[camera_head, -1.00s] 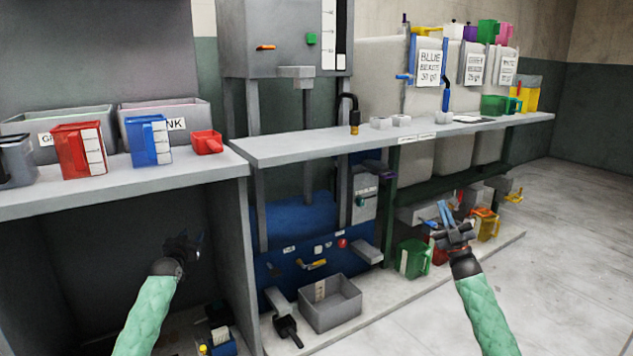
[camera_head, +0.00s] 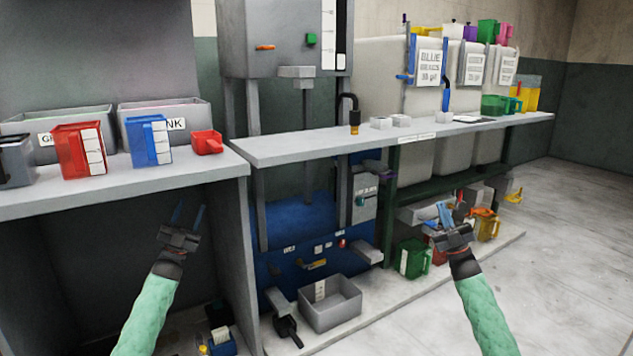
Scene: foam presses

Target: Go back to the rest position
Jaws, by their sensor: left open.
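My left gripper (camera_head: 188,217) is at the lower left, in front of the dark space under the left bench. Its two thin fingers point up and stand apart, with nothing between them. My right gripper (camera_head: 444,213) is at the lower right, in front of the low shelf with the jugs. Its blue-grey fingers point up and look close together from this angle, so their opening is unclear. I see no object held in it. Both green-sleeved arms come in from the bottom edge.
A left bench (camera_head: 120,187) carries a red jug (camera_head: 78,150), a blue jug (camera_head: 148,141) and grey bins. A press (camera_head: 285,38) stands mid-view. A grey bin (camera_head: 330,303) and a green jug (camera_head: 414,258) sit low. Floor (camera_head: 570,250) at right is clear.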

